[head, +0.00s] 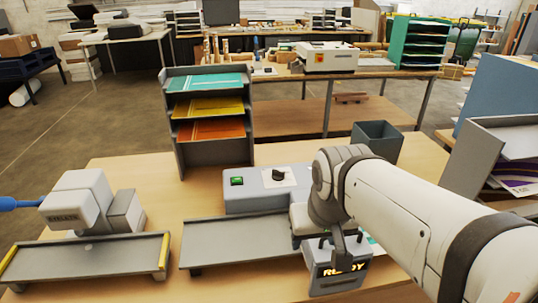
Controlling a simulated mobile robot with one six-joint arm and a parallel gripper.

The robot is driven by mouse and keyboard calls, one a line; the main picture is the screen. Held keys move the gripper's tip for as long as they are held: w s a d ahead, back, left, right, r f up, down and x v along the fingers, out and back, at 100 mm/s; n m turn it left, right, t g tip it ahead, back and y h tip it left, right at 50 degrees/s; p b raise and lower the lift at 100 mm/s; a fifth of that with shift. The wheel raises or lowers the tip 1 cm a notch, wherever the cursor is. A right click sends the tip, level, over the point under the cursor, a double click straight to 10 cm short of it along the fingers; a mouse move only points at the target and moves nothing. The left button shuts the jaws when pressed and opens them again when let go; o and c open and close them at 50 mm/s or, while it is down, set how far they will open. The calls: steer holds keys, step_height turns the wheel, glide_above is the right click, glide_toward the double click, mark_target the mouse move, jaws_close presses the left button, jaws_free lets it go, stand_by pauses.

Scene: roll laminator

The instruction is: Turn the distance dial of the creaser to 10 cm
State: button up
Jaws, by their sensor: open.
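A grey-blue machine (240,200) stands mid-table, with a green switch (237,181) on its top left. A black knob (278,174) sits on a white plate on its top; it seems to be the dial, but its scale and setting are too small to read. My arm comes in from the right, and my gripper (340,245) hangs at its end in front of the machine. It is open, with dark finger parts just over a grey box with a yellow lit display (352,268). It is apart from the knob, to its lower right. My arm hides the machine's right part.
A long grey tray (235,240) lies in front of the machine. At left stands a white and grey device (75,203) with another tray (85,258). A paper rack (208,115) and a dark bin (377,140) stand behind. A grey rack (475,160) is at right.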

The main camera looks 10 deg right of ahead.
steer(key=shift+o, duration=0.4)
steer(key=w+r+m, duration=0.1)
steer(key=w+r, duration=0.2)
steer(key=w, duration=0.4)
steer(key=shift+g, duration=0.3)
steer(key=m+g+p, duration=0.2)
steer(key=m+g, duration=0.1)
steer(key=m, duration=0.2)
glide_above(278, 174)
step_height(278, 174, down, 4)
steer(key=shift+w+d+f, duration=0.1)
steer(key=shift+w+f, duration=0.25)
steer(key=shift+f, duration=0.35)
step_height(278, 174, down, 7)
steer(key=shift+p, duration=1)
steer(key=shift+c, duration=0.2)
